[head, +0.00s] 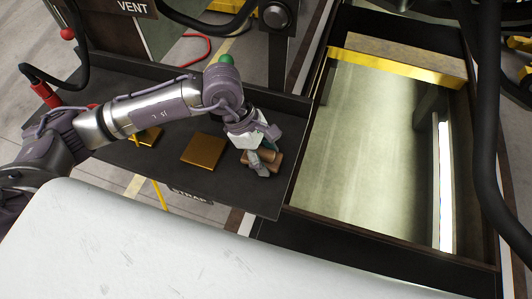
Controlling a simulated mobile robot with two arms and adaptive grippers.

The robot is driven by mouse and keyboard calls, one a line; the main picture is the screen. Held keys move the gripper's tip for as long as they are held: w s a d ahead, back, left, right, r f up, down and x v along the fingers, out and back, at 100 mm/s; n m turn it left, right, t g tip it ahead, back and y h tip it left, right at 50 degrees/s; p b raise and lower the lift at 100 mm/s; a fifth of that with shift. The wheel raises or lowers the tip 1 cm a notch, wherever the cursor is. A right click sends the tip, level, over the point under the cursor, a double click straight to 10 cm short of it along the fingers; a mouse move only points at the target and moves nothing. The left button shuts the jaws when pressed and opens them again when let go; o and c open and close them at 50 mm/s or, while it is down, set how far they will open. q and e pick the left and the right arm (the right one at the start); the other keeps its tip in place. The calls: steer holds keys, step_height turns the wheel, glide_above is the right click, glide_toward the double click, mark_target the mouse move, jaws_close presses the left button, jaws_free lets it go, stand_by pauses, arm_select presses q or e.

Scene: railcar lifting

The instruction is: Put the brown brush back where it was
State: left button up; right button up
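The brown brush (268,156) is at the right end of the dark shelf (283,188), partly covered by my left gripper. It has a lighter brown rounded top over a darker brown block. My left gripper (262,158) points down at it, with one grey finger across its near side and a part of the gripper behind it. The fingers look closed around the brush's upper part. Whether the brush's underside touches the shelf is hidden. My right gripper is not in view.
An orange-brown square plate (203,151) lies on the shelf left of the brush. A smaller yellow-brown piece (149,137) lies further left. Right of the shelf is a deep open bay (370,150) with a yellow bar (400,68) across its far end. A pale rounded surface (130,245) fills the front left.

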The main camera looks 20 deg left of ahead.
arm_select(q)
steer(key=shift+o, duration=1.3)
steer(key=shift+w+a+r+b, duration=0.1)
steer(key=shift+a+r+b, duration=0.05)
steer(key=shift+r+b, duration=0.15)
steer(key=b+v, duration=0.4)
steer(key=v, duration=0.7)
steer(key=shift+r, duration=0.2)
